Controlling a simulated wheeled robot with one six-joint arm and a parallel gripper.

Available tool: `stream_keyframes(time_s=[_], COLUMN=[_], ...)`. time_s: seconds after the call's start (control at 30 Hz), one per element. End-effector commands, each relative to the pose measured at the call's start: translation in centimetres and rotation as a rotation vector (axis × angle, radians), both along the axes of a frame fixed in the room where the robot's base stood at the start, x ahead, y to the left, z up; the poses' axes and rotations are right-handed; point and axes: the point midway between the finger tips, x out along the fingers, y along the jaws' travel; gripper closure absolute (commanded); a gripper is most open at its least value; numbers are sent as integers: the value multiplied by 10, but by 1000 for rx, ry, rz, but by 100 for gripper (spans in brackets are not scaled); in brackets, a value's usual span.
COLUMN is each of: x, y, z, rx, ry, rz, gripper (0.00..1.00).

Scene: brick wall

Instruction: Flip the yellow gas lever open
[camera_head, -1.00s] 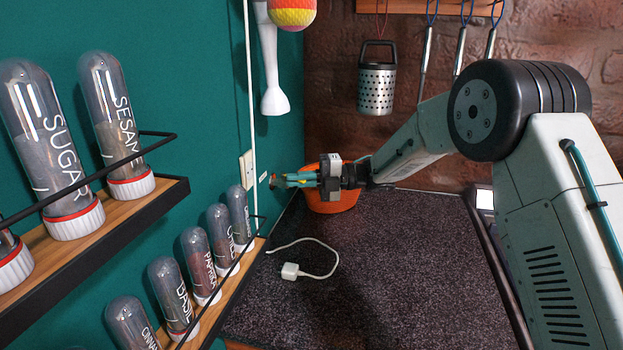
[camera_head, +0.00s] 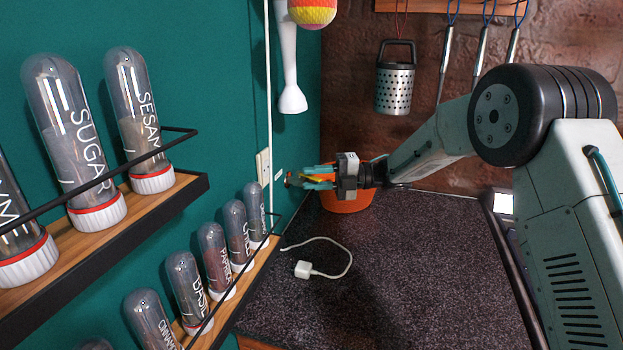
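A small yellow piece, which looks like the gas lever (camera_head: 309,178), shows at the green wall in the back corner. It lies between the teal fingers of my gripper (camera_head: 313,178), which points left toward the wall. The fingers stand apart, one above and one below the yellow piece. Whether they touch it is too small to tell. A small reddish fitting (camera_head: 288,179) sits on the wall just left of the fingertips. The fingers hide part of the lever, so its angle is unclear.
An orange bowl (camera_head: 345,205) stands on the dark countertop (camera_head: 400,260) just behind and below my gripper. A white plug with cable (camera_head: 303,269) lies in front. Spice racks (camera_head: 190,203) jut from the left wall. Much of the counter is clear.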

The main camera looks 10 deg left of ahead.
Motion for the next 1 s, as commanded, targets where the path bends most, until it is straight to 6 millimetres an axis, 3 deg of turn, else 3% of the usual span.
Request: stream_keyframes(time_s=[0.4,0.77,0.8,0.9,1.0], x=[17,19,19,19,20], y=[-62,-71,-71,-70,-62], z=[0,0,0,4,19], rx=[0,0,0,3,18], ry=[0,0,0,-2,-8], rz=[-2,0,0,-17,-101], gripper=[73,73,76,100,100])
